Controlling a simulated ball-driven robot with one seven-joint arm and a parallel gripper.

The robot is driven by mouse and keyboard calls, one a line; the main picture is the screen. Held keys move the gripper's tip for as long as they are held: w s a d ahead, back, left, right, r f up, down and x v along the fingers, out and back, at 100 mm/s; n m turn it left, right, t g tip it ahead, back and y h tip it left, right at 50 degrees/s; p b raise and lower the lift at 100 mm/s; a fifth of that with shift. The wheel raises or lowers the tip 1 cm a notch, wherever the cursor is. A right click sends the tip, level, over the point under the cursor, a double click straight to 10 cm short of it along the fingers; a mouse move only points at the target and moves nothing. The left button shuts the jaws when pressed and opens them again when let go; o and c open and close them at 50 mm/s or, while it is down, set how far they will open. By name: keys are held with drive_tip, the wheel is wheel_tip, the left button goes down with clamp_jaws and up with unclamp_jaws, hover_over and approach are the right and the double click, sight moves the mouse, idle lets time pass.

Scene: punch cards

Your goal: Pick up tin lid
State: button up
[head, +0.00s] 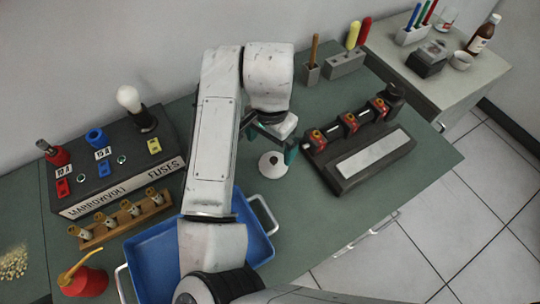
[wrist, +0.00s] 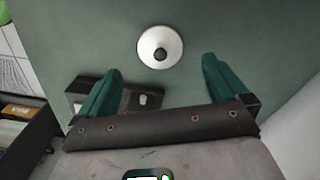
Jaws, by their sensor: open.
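The tin lid (head: 272,164) is a white, shallow round cone with a small dark knob at its centre. It lies knob up on the green bench top, and it also shows whole in the wrist view (wrist: 147,54). My gripper (head: 272,143) is open and empty, with teal fingers. In the wrist view my gripper (wrist: 162,68) has its fingertips apart, and the lid shows just beyond them, centred between the two. The fingers do not touch the lid. The gap in height cannot be told exactly.
A dark rack with a pale panel (head: 374,155) stands right of the lid. A blue tray (head: 151,262) with white handles lies below my arm. A fuse panel (head: 115,185) and a wooden rack (head: 150,213) stand left.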

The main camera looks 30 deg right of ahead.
sight(271, 162)
wheel_tip(271, 162, down, 3)
drive_tip(key=shift+f, duration=0.15)
drive_tip(key=shift+d+f+p, duration=0.15)
drive_tip(key=shift+f+p, duration=0.75)
drive_tip(key=shift+f, duration=1.85)
drive_tip(key=c, duration=0.9)
drive_tip(key=shift+o, duration=0.2)
drive_tip(key=shift+r, duration=0.2)
